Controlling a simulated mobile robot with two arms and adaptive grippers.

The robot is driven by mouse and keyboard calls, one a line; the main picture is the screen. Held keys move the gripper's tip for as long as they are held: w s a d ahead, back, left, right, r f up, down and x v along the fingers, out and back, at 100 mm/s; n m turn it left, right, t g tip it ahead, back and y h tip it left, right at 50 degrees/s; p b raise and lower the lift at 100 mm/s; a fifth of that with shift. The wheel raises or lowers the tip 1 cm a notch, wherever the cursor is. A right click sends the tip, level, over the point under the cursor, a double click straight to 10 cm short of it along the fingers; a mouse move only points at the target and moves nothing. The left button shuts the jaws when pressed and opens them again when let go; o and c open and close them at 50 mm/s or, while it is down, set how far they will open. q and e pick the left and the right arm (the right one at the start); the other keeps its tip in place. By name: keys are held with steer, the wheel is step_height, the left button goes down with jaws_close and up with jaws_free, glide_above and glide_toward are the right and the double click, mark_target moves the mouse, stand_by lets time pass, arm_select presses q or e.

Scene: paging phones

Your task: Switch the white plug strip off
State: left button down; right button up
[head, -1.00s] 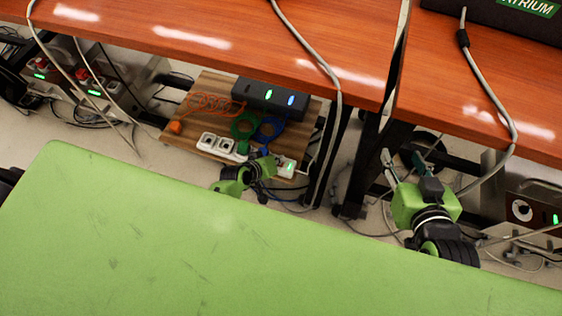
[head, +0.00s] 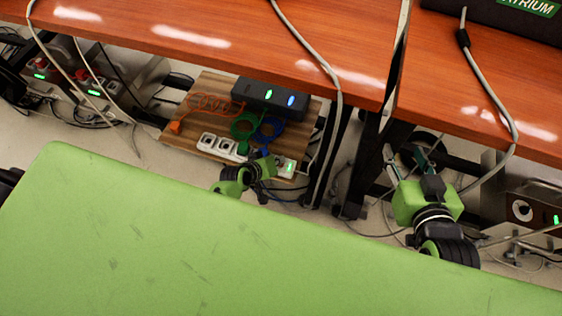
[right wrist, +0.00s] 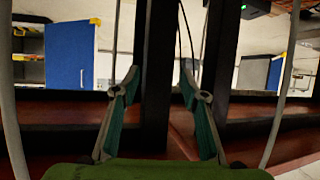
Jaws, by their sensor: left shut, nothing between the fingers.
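The white plug strip (head: 207,142) lies on a wooden board under the desk in the head view. Its sockets show at the left, and a green light glows at its right end (head: 288,169). My left gripper (head: 268,163) is shut and empty, in front of the strip's middle to right part, hiding some of it. I cannot tell whether it touches the strip. My right gripper (head: 409,152) is open and empty, well to the right of the strip. Its spread fingers also show in the right wrist view (right wrist: 157,85).
A black box (head: 268,96) with lights and coiled orange, green and blue cables share the board (head: 185,140). The orange-brown desk (head: 220,45) overhangs it. Dark desk legs (head: 330,155) and hanging grey cables stand between my grippers. A green surface (head: 180,230) fills the foreground.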

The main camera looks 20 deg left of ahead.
arm_select(q)
steer(key=shift+f, duration=0.15)
arm_select(e)
steer(key=shift+w+a+r+t, duration=0.2)
steer(key=shift+w+r+t, duration=0.2)
steer(key=shift+r, duration=0.25)
stand_by(0.4)
arm_select(q)
steer(key=shift+r, duration=0.25)
steer(key=shift+r+p, duration=0.1)
steer(key=shift+p, duration=0.2)
steer(key=shift+r+p, duration=0.3)
arm_select(e)
steer(key=s+d+f+g, duration=0.2)
steer(key=s+f+g, duration=0.2)
steer(key=s+f, duration=0.1)
steer(key=shift+s+d+f+h, duration=0.15)
steer(key=shift+s+f+h, duration=0.2)
steer(key=shift+f, duration=0.35)
